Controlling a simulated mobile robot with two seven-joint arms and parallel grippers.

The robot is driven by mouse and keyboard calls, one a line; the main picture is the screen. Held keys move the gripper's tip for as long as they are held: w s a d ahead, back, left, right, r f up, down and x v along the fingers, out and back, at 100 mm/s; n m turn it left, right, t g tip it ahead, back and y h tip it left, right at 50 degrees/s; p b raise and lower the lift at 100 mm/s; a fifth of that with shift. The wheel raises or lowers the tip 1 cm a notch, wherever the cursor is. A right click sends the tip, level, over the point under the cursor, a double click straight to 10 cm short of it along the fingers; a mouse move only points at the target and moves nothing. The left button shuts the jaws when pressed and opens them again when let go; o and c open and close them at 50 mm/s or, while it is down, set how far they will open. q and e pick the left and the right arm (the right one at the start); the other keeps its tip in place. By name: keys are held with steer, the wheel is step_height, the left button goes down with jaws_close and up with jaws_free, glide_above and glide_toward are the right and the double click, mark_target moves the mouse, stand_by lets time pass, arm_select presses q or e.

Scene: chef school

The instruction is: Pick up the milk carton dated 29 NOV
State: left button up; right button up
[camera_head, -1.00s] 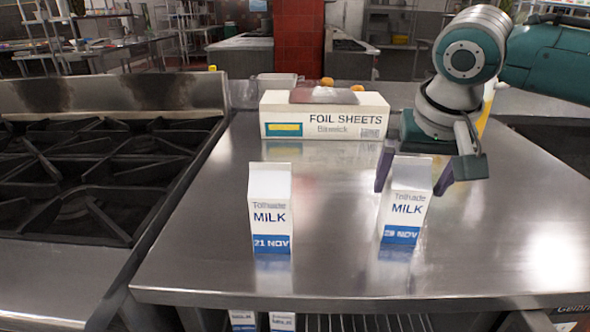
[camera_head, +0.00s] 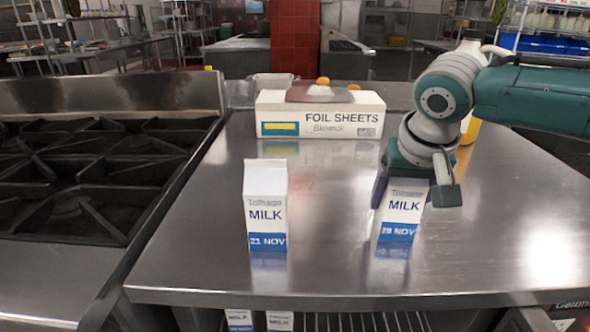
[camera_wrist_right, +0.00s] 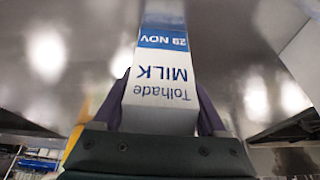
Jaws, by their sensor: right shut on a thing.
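The milk carton dated 29 NOV (camera_head: 403,208) stands upright on the right part of the steel counter. My right gripper (camera_head: 410,185) is over its top from behind, shut on it with a finger at each side. In the right wrist view the carton (camera_wrist_right: 160,85) shows its MILK label and 29 NOV band between the purple fingers of my right gripper (camera_wrist_right: 165,110). A second carton dated 21 NOV (camera_head: 266,208) stands upright to its left, apart from the gripper. My left gripper is not in view.
A foil sheets box (camera_head: 320,115) lies at the back of the steel counter (camera_head: 330,265). A black gas stove (camera_head: 85,190) adjoins on the left. More milk cartons (camera_head: 280,320) show below the counter's front edge. The counter between the two dated cartons is clear.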

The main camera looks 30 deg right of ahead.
jaws_close()
steer(key=shift+r, duration=0.15)
stand_by(0.4)
